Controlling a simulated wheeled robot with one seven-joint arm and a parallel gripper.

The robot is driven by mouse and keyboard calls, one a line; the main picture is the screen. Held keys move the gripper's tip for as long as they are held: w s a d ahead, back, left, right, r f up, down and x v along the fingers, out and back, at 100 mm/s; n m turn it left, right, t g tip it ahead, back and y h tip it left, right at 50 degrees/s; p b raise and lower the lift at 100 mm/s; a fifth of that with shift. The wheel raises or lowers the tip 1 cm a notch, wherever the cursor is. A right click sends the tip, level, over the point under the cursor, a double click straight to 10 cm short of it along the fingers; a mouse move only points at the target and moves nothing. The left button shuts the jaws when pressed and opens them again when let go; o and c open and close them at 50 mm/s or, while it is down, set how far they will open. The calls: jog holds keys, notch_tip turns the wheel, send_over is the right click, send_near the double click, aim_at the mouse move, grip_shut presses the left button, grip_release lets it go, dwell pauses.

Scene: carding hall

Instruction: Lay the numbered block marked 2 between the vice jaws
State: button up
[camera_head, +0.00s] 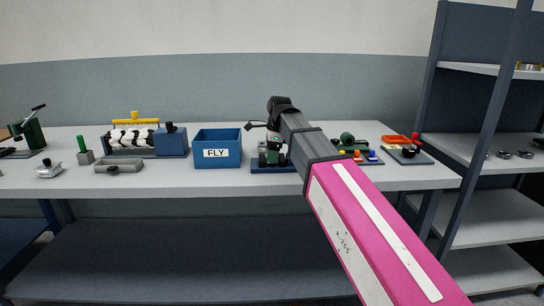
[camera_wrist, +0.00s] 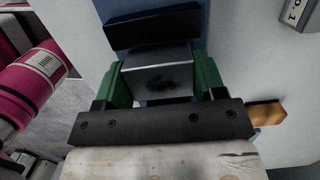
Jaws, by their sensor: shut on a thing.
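My gripper (camera_wrist: 163,88) is shut on a grey metal-looking block (camera_wrist: 157,72) in the wrist view. Two green finger pads press on its left and right sides. The face toward the camera carries a dark smudged mark that I cannot read as a number. A black bar (camera_wrist: 151,29), which looks like a vice jaw, lies just beyond the block over a blue base (camera_wrist: 204,20). In the head view my gripper (camera_head: 272,153) is low over the dark blue base (camera_head: 272,169). My arm hides much of the vice there. I cannot tell whether the block touches it.
A blue box marked FLY (camera_head: 230,155) stands left of the vice. A spotted-roller machine (camera_head: 133,138) and a small grey tray (camera_head: 119,166) are farther left. A plate with coloured knobs (camera_head: 366,158) and an orange tray (camera_head: 395,140) lie right. A shelf rack stands far right.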

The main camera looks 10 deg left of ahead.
jog(key=shift+f, duration=0.45)
jog(key=o, duration=1.3)
jog(key=shift+f, duration=0.1)
jog(key=r, duration=0.3)
jog(key=d+r, duration=0.1)
jog(key=r, duration=0.7)
jog(key=shift+w+d+r, duration=0.1)
jog(key=shift+w+d, duration=0.15)
jog(key=shift+d, duration=0.05)
jog(key=shift+d+r, duration=0.1)
jog(key=shift+r, duration=0.35)
jog(key=shift+s, duration=0.1)
